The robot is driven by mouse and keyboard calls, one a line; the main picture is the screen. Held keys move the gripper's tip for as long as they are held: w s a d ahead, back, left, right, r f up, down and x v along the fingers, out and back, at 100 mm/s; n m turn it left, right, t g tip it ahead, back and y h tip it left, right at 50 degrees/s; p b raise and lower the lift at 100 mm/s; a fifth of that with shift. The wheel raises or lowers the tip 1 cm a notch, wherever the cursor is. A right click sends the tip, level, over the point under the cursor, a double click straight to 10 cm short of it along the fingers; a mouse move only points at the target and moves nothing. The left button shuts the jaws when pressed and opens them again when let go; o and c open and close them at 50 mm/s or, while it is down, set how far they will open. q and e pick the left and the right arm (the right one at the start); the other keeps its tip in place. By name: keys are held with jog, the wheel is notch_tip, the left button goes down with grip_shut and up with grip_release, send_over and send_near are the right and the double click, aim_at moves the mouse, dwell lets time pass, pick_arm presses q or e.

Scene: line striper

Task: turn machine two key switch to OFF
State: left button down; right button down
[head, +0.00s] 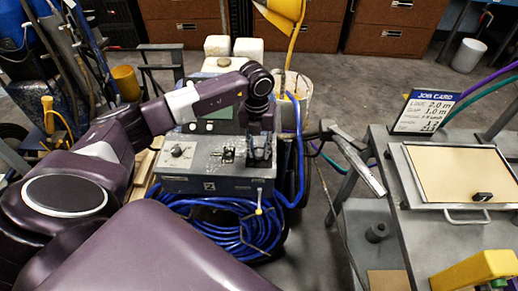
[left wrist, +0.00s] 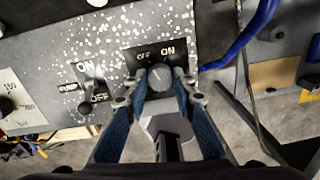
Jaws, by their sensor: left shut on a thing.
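The grey control box (head: 215,183) of the machine stands in the middle of the head view, with a small plate on its front. My left gripper (head: 260,152) comes down over the right end of its top panel. In the left wrist view, the key switch (left wrist: 160,74) sits on a black plate (left wrist: 143,56) marked OFF on the left and ON on the right. My left gripper (left wrist: 160,88) is shut on the key switch, one blue finger on each side. The fingers partly hide it, and I cannot tell which label it points to. My right gripper is in neither view.
A toggle switch (left wrist: 86,101) marked ON and OFF, with a pump label, is left of the key plate. A coiled blue hose (head: 225,232) lies below the box. A grey bench with a job card (head: 425,108) stands at the right. Floor shows between them.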

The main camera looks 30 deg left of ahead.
aim_at(258, 153)
pick_arm(q)
jog(key=shift+w+r+n, duration=0.1)
jog(key=shift+n, duration=0.9)
jog(key=c, duration=1.6)
grip_release()
notch_tip(258, 153, up, 12)
jog(key=shift+s+a, duration=0.15)
jog(key=shift+s, duration=0.05)
